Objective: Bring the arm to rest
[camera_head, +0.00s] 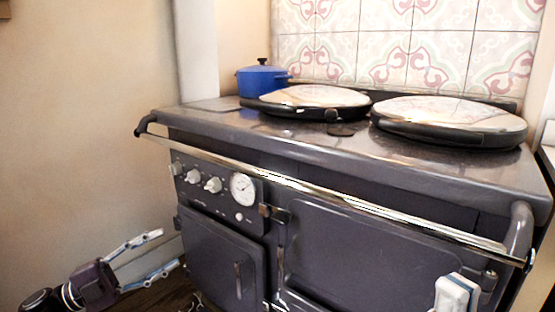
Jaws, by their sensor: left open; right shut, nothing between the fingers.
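My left gripper (167,249) is at the lower left, low beside the stove's left end. Its two white and blue fingers are spread apart with nothing between them. The tips of my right gripper (457,290) show at the bottom right, in front of the stove's right oven door. They are shut and empty, and the rest of that gripper is cut off by the picture's lower edge.
A dark grey range stove (360,240) fills the middle and right. A chrome rail (330,198) runs along its front. Two round lids (306,97) (450,118) and a blue pot (262,79) are on top. A bare wall (80,130) stands at left.

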